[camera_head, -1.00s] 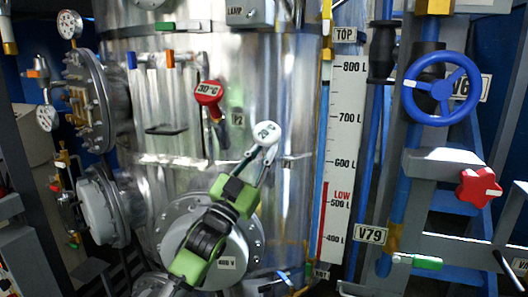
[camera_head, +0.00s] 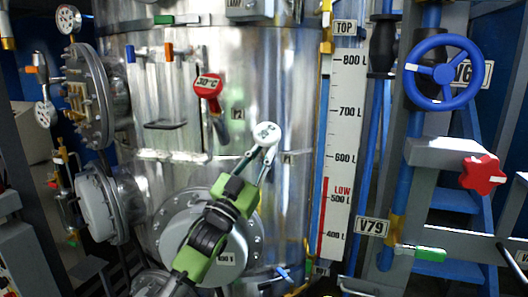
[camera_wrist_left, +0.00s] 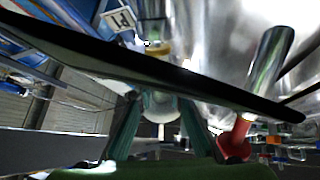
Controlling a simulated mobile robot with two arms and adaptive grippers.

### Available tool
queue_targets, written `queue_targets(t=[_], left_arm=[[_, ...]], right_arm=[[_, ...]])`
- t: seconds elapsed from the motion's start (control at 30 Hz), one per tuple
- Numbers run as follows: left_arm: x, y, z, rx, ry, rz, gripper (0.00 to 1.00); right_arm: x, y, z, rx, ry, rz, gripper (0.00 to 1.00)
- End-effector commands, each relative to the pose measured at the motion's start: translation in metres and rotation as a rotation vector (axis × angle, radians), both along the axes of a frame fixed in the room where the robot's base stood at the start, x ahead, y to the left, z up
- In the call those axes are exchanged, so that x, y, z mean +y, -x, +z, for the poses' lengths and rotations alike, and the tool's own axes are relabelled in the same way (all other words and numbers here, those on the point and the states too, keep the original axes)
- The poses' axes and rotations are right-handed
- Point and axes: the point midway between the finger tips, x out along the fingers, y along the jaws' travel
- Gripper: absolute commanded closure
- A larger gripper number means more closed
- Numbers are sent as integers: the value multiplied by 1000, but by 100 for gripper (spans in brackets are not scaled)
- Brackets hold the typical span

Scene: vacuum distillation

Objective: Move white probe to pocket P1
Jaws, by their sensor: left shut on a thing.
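The white probe (camera_head: 266,133), with a round white dial face, is in front of the steel tank in the head view. My left gripper (camera_head: 265,158) is shut on it just below the dial. In the left wrist view the green fingers (camera_wrist_left: 158,125) close around a pale part of the probe. My right gripper is out of view.
A red probe (camera_head: 208,87) sits left of the P2 label (camera_head: 238,114). A level scale (camera_head: 344,130), a blue handwheel (camera_head: 442,72) and a red knob (camera_head: 482,174) are to the right. Round flanges (camera_head: 92,95) stick out at the tank's left.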

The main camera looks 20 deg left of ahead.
Motion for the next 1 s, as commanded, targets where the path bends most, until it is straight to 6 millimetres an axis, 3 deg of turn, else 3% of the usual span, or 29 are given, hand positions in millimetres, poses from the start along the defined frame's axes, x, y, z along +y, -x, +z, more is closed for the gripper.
queue_targets(t=[0.3, 0.33, 0.4, 0.77, 1.0], left_arm=[[1, -4, -7, -1, 0, 0, 100], [1, -4, -6, -1, 0, 0, 79], [1, -4, -6, -1, 0, 0, 64], [1, -3, -8, 1, 0, 0, 64], [9, 24, -13, -1, -2, 0, 64]], right_arm=[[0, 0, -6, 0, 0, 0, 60], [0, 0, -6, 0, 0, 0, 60], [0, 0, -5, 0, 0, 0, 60], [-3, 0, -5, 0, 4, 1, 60], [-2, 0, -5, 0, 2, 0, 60]])
